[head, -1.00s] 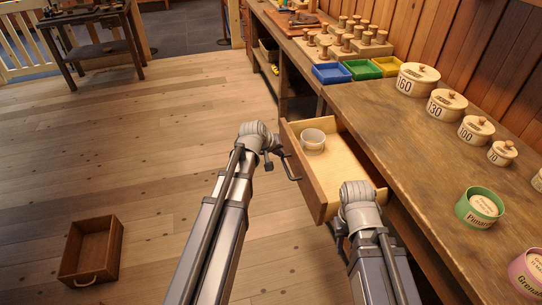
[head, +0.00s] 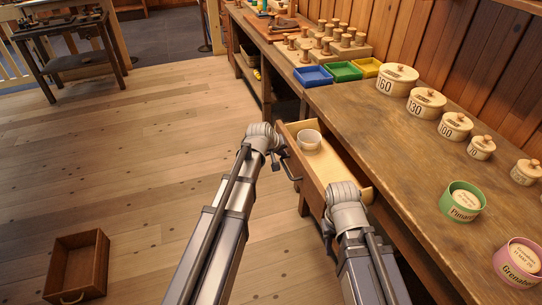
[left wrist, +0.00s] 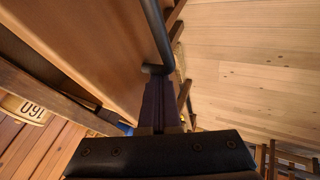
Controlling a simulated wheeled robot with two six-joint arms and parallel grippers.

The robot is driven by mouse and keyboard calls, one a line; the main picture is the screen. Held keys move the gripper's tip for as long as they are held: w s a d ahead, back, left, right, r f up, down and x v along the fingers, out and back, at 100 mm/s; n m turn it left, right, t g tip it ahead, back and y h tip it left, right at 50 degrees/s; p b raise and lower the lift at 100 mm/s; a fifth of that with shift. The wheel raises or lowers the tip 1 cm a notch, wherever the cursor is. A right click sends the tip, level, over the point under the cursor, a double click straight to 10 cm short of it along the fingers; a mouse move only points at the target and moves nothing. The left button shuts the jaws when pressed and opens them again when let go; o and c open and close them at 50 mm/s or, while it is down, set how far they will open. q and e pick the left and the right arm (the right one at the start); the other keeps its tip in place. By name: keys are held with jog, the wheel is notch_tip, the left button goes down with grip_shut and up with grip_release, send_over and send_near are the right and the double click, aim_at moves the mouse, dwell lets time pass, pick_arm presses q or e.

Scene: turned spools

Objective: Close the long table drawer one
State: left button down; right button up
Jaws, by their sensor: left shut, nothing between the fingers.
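The long table drawer (head: 285,140) stands partly open under the table, its wooden front facing my arms. The drawer's dark bar handle (head: 292,171) is by my left gripper (head: 275,162). In the left wrist view the handle (left wrist: 155,30) runs along the brown drawer front (left wrist: 90,40). My left gripper's shut, empty fingers (left wrist: 163,90) point at the handle's bent end; I cannot tell whether they touch. My right gripper (head: 328,236) is low in front of the drawer's near end, mostly hidden by its wrist.
A wooden crate (head: 78,268) lies on the floor at left. Floor between is clear.

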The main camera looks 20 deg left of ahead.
pick_arm(q)
send_over(317, 158)
jog(key=shift+w, duration=0.1)
dwell(0.7)
